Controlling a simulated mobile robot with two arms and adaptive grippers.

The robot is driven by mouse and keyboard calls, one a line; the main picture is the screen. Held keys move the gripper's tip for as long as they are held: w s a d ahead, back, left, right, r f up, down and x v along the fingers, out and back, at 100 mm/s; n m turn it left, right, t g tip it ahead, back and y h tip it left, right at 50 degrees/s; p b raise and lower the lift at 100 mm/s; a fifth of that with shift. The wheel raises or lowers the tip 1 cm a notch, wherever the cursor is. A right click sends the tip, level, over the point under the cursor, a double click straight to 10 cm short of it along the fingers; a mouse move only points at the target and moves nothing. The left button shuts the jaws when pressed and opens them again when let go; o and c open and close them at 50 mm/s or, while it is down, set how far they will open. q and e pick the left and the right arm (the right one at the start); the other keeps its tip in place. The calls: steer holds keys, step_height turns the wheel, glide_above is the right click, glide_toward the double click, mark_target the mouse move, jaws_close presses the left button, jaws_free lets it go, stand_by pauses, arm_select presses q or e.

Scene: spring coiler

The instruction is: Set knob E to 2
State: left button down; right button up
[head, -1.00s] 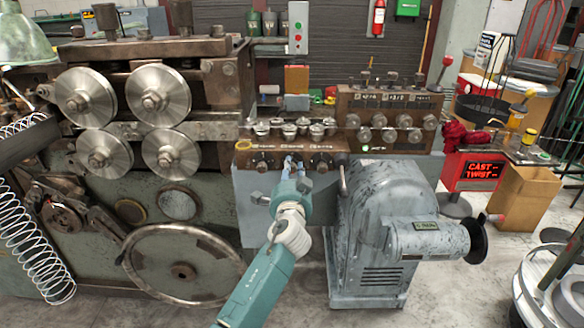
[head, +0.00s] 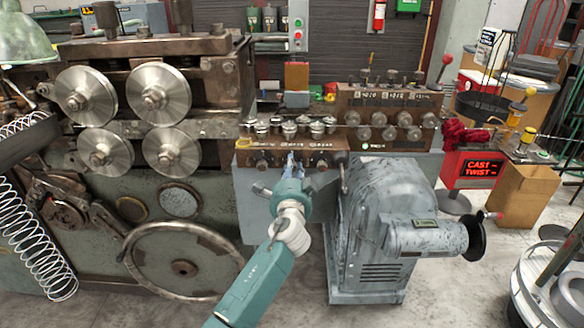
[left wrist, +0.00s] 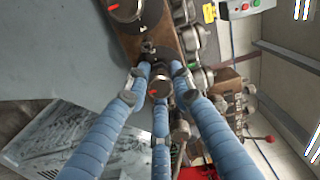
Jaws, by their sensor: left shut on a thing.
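My left gripper (head: 291,160) reaches the front of the brown knob panel (head: 245,160) in the head view. Its fingers hide the knob there. In the left wrist view my left gripper (left wrist: 160,80) has its three blue fingers closed around a dark round knob (left wrist: 159,88) with a red mark. A second knob (left wrist: 125,8) with a red mark is free at the top of that view. In the head view, dark knobs show on the left (head: 262,163) and right (head: 322,163) of the gripper. I cannot read the knob letters or scale. My right gripper is not in view.
Several metal rollers (head: 289,128) stand just above the panel. A grey motor housing (head: 385,210) stands to the right of my arm. Large steel rolls (head: 155,92) and a handwheel (head: 184,262) are on the left. A red display box (head: 478,168) stands at the right.

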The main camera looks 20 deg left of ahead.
arm_select(q)
steer(key=c, duration=1.8)
jaws_free()
steer(key=shift+w+r, duration=0.1)
steer(key=shift+r, duration=0.15)
steer(key=shift+o, duration=0.2)
steer(key=shift+f, duration=0.2)
steer(key=v, duration=1.2)
